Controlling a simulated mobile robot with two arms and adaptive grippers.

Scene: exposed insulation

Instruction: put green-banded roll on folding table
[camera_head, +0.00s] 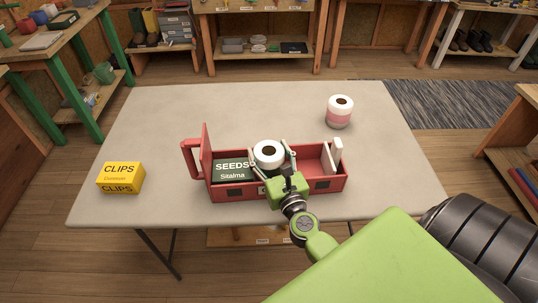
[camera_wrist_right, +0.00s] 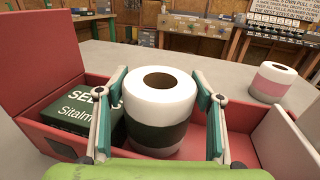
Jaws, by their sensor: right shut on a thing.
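The green-banded roll (camera_head: 268,154) is white with a dark green band and stands upright inside the red box (camera_head: 228,193) on the folding table (camera_head: 240,110). In the right wrist view the roll (camera_wrist_right: 161,110) is between the two fingers of my right gripper (camera_wrist_right: 163,115). In the head view my right gripper (camera_head: 274,162) reaches into the box from the front and is shut on the roll. The roll's lower part is hidden by the box wall and my gripper. My left gripper is not in view.
A dark green SEEDS box (camera_head: 232,170) is left of the roll in the red box. A pink-banded roll (camera_head: 340,112) stands on the table at back right. A yellow CLIPS box (camera_head: 120,178) is at the left. The table's middle back is clear.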

